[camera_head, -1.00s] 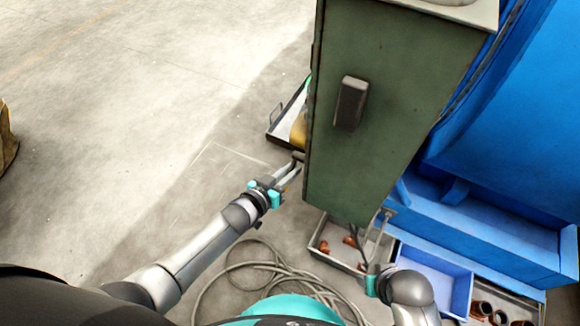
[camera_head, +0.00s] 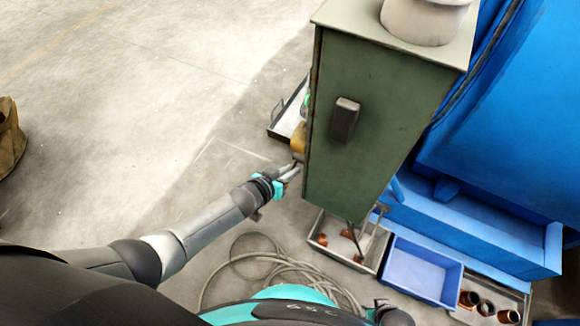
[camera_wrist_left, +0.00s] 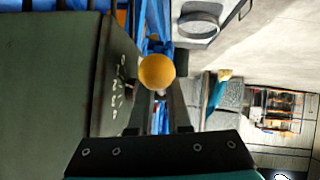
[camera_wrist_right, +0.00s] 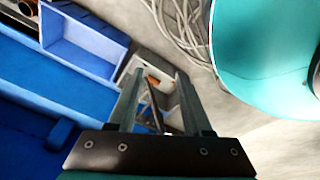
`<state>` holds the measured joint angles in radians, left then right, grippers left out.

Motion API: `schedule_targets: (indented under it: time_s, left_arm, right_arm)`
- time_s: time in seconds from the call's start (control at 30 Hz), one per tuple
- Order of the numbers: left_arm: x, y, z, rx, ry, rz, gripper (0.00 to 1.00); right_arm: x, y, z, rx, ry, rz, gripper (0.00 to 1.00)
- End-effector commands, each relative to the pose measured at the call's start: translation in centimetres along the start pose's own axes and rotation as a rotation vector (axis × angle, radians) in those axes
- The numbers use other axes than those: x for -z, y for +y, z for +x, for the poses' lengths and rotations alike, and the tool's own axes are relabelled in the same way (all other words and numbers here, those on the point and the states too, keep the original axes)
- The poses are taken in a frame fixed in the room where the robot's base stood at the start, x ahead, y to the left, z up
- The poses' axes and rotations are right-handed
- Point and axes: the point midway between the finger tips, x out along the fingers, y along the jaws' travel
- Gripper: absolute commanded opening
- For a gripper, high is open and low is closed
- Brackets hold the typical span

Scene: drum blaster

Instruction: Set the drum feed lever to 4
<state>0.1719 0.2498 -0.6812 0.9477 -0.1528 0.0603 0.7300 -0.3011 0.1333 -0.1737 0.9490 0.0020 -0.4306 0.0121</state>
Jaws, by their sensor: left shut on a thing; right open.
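The drum feed lever shows as a yellow ball knob (camera_wrist_left: 157,71) beside the green cabinet (camera_wrist_left: 50,80). Pale scale marks (camera_wrist_left: 118,84) show on the cabinet face next to it, too small to read. In the head view the yellow knob (camera_head: 298,138) peeks out at the cabinet's left edge. My left gripper (camera_head: 295,166) is shut on the lever just below the knob; the left wrist view shows its fingers (camera_wrist_left: 160,102) on either side. The lever's shaft is mostly hidden. My right gripper (camera_wrist_right: 160,80) is open and empty, low beside the cabinet.
A large blue machine (camera_head: 500,130) stands right of the cabinet. A grey tray (camera_head: 318,228) with brown pieces, a blue bin (camera_head: 425,270) and rusty pipe pieces (camera_head: 485,306) lie below. A coiled hose (camera_head: 240,265) lies on the floor. Open floor (camera_head: 150,110) is at left.

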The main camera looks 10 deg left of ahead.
Motion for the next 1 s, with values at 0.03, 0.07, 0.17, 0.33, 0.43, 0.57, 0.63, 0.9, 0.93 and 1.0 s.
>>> schedule_targets:
  time_s: [0.03,0.07,0.17,0.33,0.43,0.57,0.63,0.9,0.93,1.0]
  left_arm:
    - [0.1,-0.1,-0.2,0.003,-0.011,0.000,0.00]
    - [0.1,-0.1,-0.2,0.004,-0.016,-0.001,0.00]
    - [0.2,-0.1,-0.2,0.006,-0.029,-0.003,0.00]
    - [0.1,-0.1,-0.2,0.008,-0.046,-0.005,0.00]
    - [0.1,-0.1,-0.2,0.009,-0.052,-0.006,0.00]
    - [0.1,-0.1,-0.2,0.010,-0.056,-0.008,0.00]
    - [0.1,-0.1,-0.2,0.010,-0.057,-0.008,0.00]
    - [0.1,-0.1,-0.2,0.010,-0.057,-0.008,0.00]
    - [0.1,-0.1,-0.2,0.010,-0.057,-0.008,0.00]
    - [0.1,-0.1,-0.2,0.010,-0.057,-0.008,0.20]
  right_arm:
    - [-0.6,0.3,-0.1,-0.003,-0.004,-0.001,0.50]
    - [-0.8,0.4,-0.1,-0.004,-0.004,-0.001,0.50]
    - [-1.6,0.7,0.1,-0.008,-0.005,-0.002,0.50]
    - [-2.5,1.1,0.1,-0.013,-0.005,-0.003,0.50]
    - [-2.9,1.3,0.1,-0.015,-0.006,-0.003,0.50]
    - [-3.0,1.4,0.1,-0.016,-0.004,-0.003,0.50]
    - [-3.1,1.4,0.2,-0.016,-0.005,-0.003,0.50]
    - [-3.2,1.4,0.2,-0.016,-0.006,-0.004,0.50]
    - [-3.2,1.4,0.2,-0.016,-0.006,-0.004,0.50]
    - [-3.2,1.3,0.2,-0.015,-0.006,-0.004,0.50]
